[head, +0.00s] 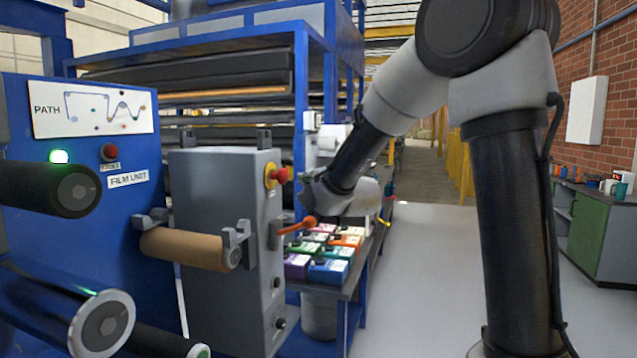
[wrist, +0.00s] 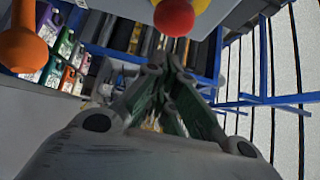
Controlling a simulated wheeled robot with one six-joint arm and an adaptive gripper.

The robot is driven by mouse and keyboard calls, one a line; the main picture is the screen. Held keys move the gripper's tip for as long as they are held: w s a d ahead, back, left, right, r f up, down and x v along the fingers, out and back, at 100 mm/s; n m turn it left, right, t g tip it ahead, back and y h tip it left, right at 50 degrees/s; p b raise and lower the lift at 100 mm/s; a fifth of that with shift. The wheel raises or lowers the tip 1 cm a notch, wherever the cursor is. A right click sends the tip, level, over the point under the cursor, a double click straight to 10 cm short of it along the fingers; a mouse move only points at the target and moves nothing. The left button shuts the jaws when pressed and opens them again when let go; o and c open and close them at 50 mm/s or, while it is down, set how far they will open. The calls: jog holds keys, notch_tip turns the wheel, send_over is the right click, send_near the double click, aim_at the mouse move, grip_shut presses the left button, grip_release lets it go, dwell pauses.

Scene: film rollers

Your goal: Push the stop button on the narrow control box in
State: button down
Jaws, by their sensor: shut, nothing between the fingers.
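The narrow grey control box (head: 222,270) stands beside the blue film unit panel. Its red stop button (head: 281,176) sits on a yellow base high on the box's right-hand side. In the wrist view the red button (wrist: 174,17) shows at the top edge, just beyond my fingertips and a little to the right. My gripper (head: 308,193) is shut and empty, to the right of the button and slightly lower in the head view. In the wrist view its shut fingers (wrist: 167,68) point up toward the button. I see a small gap between them.
An orange-knobbed lever (head: 298,226) juts from the box below the button; its knob (wrist: 22,48) shows at left in the wrist view. A brown roller (head: 185,248) is in front. Another red button (head: 109,152) is on the blue panel. Coloured boxes (head: 328,270) stand behind.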

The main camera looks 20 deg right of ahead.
aim_at(280, 176)
jog(key=shift+w+a, duration=0.4)
jog(key=shift+a, duration=0.3)
jog(key=shift+w+a, duration=0.4)
jog(key=shift+a, duration=0.25)
